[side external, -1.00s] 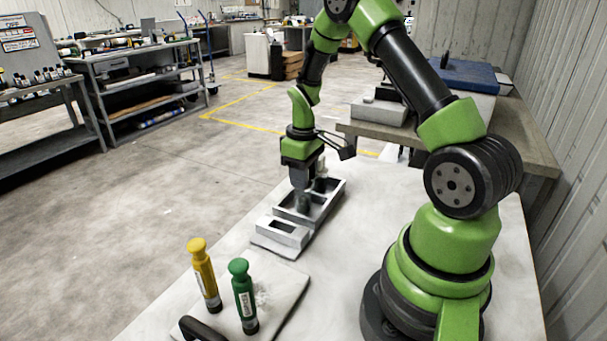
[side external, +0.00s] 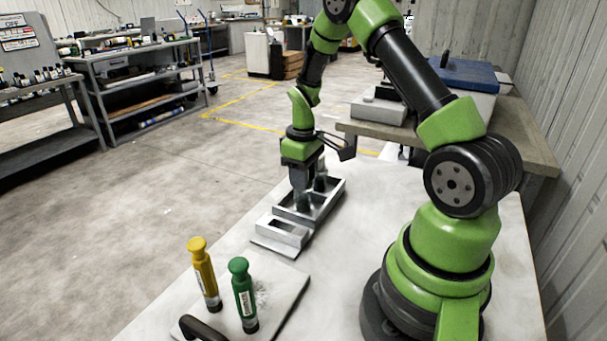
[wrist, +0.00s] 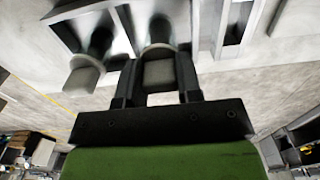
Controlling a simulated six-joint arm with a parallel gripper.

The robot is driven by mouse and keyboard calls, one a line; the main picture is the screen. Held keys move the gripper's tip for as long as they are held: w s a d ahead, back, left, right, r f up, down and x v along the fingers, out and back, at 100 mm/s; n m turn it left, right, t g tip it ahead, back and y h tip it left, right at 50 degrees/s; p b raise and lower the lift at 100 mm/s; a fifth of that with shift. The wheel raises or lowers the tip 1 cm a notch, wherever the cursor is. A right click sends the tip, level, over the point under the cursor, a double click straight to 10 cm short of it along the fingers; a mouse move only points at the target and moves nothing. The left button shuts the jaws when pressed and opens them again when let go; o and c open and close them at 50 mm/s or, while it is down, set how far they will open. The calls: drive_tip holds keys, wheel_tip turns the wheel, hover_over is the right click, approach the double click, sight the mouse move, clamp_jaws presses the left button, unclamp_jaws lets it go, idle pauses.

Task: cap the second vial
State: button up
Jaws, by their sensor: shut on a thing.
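My gripper (wrist: 157,85) points down over the grey metal tray (side external: 340,191) in the side view. Its fingers are shut on a grey cylindrical piece that looks like a cap (wrist: 159,74). In the wrist view, a darker round vial (wrist: 159,32) shows directly in line beyond that piece; I cannot tell whether the piece is seated on it. A second grey-topped vial (wrist: 85,76) stands beside it in the tray, to the left in the wrist view. In the side view the fingers partly hide the vials.
A smaller grey holder (side external: 268,231) with a rectangular opening sits at the tray's near end. A yellow-topped tube (side external: 203,272) and a green tube (side external: 243,292) stand upright on a pale board (side external: 281,292) with a black handle (side external: 200,329). The white table (side external: 350,255) right of the tray is clear.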

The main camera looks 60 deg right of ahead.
idle(0.4)
drive_tip(key=o, duration=1.5)
drive_tip(key=shift+c, duration=0.2)
drive_tip(key=shift+r, duration=0.1)
drive_tip(key=shift+r, duration=3.4)
drive_tip(key=shift+c, duration=0.2)
clamp_jaws()
drive_tip(key=shift+f, duration=0.1)
